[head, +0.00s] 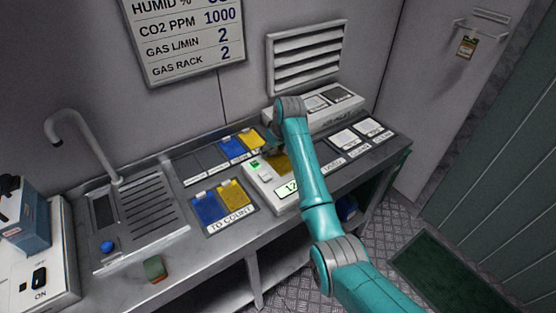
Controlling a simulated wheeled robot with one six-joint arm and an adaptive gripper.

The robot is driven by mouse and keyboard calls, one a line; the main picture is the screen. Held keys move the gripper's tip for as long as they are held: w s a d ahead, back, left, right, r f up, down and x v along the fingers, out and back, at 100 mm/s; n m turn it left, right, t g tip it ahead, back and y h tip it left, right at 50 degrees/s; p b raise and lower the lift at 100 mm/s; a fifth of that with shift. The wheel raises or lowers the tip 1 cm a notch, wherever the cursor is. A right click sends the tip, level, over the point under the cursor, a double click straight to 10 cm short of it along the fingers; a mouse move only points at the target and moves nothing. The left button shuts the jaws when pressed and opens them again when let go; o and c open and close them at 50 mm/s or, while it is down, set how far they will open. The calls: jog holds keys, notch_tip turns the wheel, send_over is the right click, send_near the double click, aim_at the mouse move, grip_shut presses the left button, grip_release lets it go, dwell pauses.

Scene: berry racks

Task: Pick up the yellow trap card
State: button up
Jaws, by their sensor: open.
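Several yellow cards are in view in the head view. One yellow card (235,193) lies beside a blue card (207,208) in the tray marked TO COUNT (232,225). Another yellow card (251,138) lies beside a blue card (231,149) in the row behind. A yellow patch, apparently a card (280,164), shows on the white scale-like device (260,183), partly hidden by my arm. My gripper (274,146) is open above the back of this device. Its fingers are mostly hidden behind my arm, and I see nothing held in it.
A vent (307,58) is on the wall.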

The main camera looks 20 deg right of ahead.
jog(key=c, duration=1)
